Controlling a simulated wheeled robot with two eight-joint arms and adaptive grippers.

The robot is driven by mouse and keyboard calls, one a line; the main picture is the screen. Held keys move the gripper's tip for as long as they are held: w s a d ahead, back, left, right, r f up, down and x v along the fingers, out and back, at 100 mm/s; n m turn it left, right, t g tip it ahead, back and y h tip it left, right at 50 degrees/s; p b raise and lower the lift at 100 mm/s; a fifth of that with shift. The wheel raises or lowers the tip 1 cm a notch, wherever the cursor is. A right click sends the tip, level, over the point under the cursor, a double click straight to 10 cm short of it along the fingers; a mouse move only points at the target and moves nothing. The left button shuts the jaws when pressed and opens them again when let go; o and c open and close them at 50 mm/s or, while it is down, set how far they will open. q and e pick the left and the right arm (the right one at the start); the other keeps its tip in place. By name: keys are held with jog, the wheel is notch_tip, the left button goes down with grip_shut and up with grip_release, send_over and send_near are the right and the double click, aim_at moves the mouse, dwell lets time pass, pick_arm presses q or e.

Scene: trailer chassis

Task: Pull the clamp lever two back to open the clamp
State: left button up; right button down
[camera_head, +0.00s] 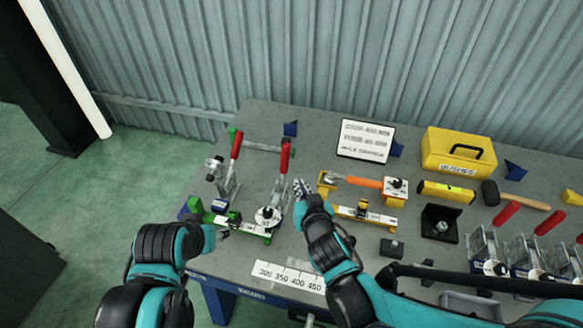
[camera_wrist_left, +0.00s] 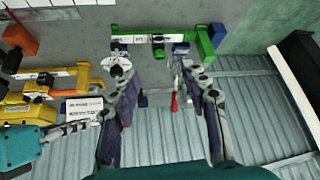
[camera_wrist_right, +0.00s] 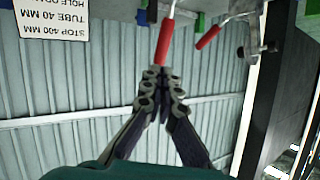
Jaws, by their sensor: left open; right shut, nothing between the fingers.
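The left red lever (camera_head: 237,145) and the right red lever (camera_head: 285,155) both stand up, slightly tilted. I cannot tell which is lever two. My right gripper (camera_head: 299,186) is shut and empty beside the right lever. In the right wrist view a red lever (camera_wrist_right: 165,42) rises just beyond the closed fingertips (camera_wrist_right: 163,72). My left gripper (camera_wrist_left: 154,66) is open and empty by the fixture's front; its fingers are mostly hidden in the head view. The fixture (camera_wrist_left: 205,45) also shows in the left wrist view.
A sign (camera_head: 366,140), yellow toolbox (camera_head: 457,154) and mallet (camera_head: 515,198) sit behind. More red-levered clamps (camera_head: 506,213) stand at right. A ruler strip (camera_head: 288,275) lies in front.

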jog(key=b, duration=0.5)
send_near(286, 159)
jog(key=x, duration=0.5)
jog(key=shift+w+f, duration=0.25)
jog(key=shift+f, duration=0.1)
jog(key=shift+w+a+f, duration=0.15)
jog(key=shift+w, duration=0.45)
pick_arm(q)
notch_tip(286, 159, down, 6)
jog(key=s, duration=0.1)
jog(key=shift+f, duration=0.25)
jog(key=shift+s+a+r, duration=0.1)
